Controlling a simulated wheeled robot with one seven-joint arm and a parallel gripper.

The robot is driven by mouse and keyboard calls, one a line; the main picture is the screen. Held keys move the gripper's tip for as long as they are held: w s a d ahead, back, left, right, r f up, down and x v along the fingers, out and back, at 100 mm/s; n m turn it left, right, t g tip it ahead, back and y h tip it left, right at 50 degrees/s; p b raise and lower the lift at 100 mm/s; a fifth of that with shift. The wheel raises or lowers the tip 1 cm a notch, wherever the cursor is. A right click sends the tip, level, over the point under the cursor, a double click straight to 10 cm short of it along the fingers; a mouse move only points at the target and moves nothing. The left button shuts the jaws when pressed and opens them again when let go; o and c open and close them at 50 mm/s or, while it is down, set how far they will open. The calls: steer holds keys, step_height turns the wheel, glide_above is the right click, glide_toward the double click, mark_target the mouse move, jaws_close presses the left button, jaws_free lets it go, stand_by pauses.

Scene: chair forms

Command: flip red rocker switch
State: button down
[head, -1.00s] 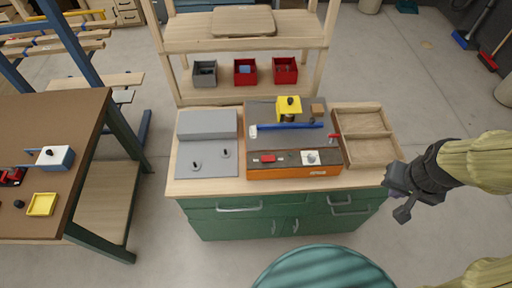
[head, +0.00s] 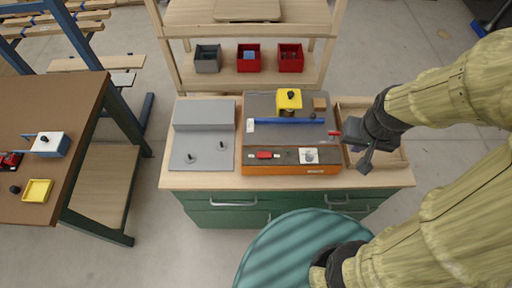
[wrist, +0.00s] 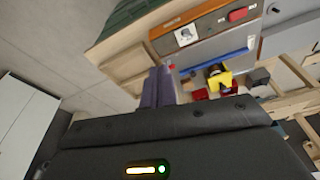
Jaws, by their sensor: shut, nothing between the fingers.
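The red rocker switch (head: 264,155) sits on the dark top panel near the front edge of an orange-fronted machine (head: 290,169). It also shows at the top of the wrist view (wrist: 238,14). Which way it is tipped is too small to tell. My gripper (head: 347,130) is at the machine's right side, above the wooden tray, well right of the switch and apart from it. In the wrist view its two fingers (wrist: 158,76) are together with nothing between them.
A white dial plate (head: 308,155) is right of the switch. A blue bar (head: 290,122), a yellow block (head: 289,99) and a red-tipped lever (head: 334,133) near my fingers stand out. The wooden tray (head: 396,161) is right, a grey fixture (head: 203,113) left.

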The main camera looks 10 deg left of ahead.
steer(key=n+g+b, duration=0.2)
steer(key=n+g, duration=0.1)
glide_above(259, 155)
step_height(259, 155, down, 12)
steer(key=r, duration=0.1)
step_height(259, 155, down, 14)
steer(key=p, duration=0.3)
steer(key=shift+w+r, duration=0.15)
steer(key=shift+f, duration=0.2)
